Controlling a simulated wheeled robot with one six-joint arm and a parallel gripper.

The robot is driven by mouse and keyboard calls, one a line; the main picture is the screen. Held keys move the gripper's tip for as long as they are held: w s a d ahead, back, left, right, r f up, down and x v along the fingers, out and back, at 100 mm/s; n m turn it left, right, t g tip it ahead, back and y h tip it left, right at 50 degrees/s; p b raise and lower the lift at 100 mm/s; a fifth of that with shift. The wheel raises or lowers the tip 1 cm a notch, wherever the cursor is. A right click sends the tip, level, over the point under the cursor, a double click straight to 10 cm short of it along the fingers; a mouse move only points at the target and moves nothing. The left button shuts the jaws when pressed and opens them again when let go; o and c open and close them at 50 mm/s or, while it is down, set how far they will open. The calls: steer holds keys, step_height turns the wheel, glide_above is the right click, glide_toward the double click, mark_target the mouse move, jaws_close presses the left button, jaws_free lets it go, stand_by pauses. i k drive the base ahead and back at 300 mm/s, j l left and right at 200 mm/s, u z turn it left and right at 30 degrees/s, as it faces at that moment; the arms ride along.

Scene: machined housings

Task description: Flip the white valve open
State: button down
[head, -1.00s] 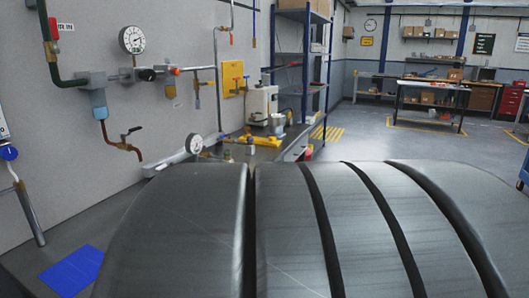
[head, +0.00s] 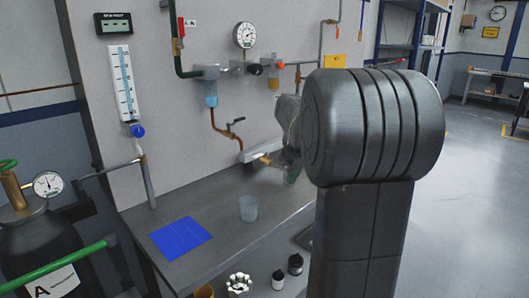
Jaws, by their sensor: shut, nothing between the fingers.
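I cannot make out a clearly white valve in the head view. A pale grey-white bar (head: 235,156) lies low along the wall, with a brass-coloured piece (head: 264,158) at its right end. Above it, a copper pipe (head: 218,128) carries a small dark lever (head: 237,121). My arm stands large in front of the right part of the bench and wall. My gripper cannot be made out; it seems hidden behind my arm.
A clear cup (head: 248,208) and a blue mat (head: 180,238) are on the grey bench (head: 150,215). A gas cylinder (head: 40,250) with a green pipe (head: 60,268) stands at the left. Open floor is at right.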

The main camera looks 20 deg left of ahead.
mark_target(259, 154)
steer(key=i+j+u, duration=0.15)
steer(key=i, duration=0.35)
steer(key=i+j+u, duration=0.15)
steer(key=i, duration=0.4)
